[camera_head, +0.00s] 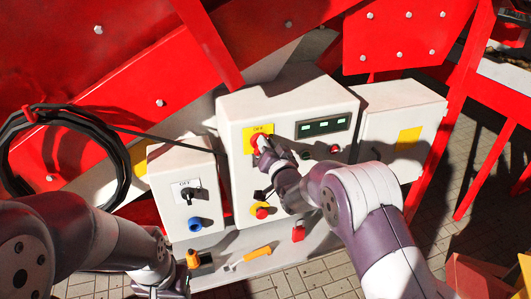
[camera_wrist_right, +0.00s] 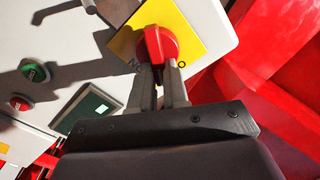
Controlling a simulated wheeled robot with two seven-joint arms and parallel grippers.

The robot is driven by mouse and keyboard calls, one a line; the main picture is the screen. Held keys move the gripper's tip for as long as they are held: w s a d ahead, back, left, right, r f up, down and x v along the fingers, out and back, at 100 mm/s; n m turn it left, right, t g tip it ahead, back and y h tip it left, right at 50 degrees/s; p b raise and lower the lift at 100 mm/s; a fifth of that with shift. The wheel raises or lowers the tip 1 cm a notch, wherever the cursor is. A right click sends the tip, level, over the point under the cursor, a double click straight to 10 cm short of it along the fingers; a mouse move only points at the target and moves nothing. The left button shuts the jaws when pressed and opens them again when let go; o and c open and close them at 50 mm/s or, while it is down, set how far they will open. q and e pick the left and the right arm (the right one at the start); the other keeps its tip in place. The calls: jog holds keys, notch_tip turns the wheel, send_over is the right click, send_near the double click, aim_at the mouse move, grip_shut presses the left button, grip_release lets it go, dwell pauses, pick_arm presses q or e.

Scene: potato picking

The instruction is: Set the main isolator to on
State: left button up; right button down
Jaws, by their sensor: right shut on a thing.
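The main isolator is a red rotary knob (camera_head: 257,142) on a yellow plate on the front of the large white control box (camera_head: 234,109). My right gripper (camera_head: 265,150) reaches it from the lower right. In the right wrist view the red knob (camera_wrist_right: 155,44) sits between the fingertips of my right gripper (camera_wrist_right: 157,72), which is shut on it. The knob's exact angle is hard to tell. My left gripper (camera_head: 160,290) is low at the bottom edge, partly cut off.
A smaller white box (camera_head: 183,165) with a black switch (camera_head: 187,191) and blue socket stands left. A white box with a yellow label (camera_head: 409,138) stands right. A yellow-handled tool (camera_head: 257,254) lies on the ledge below. A black cable coil hangs left.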

jog(key=shift+w+d+f+m+b, duration=0.1)
jog(key=shift+f+m+b, duration=0.15)
jog(key=shift+m+b, duration=1.3)
jog(key=shift+d+f+m+b, duration=0.2)
jog(key=shift+m+b, duration=0.55)
jog(key=shift+m, duration=1.55)
jog(key=shift+w+d+f+m+b, duration=0.1)
jog(key=shift+f+m+b, duration=0.2)
jog(key=shift+m+b, duration=1.25)
jog(key=shift+m+p, duration=0.35)
jog(key=shift+m, duration=0.25)
jog(key=c, duration=1.1)
grip_release()
jog(key=shift+s, duration=0.2)
jog(key=b+v, duration=0.1)
jog(key=v, duration=1.1)
jog(key=shift+s, duration=0.2)
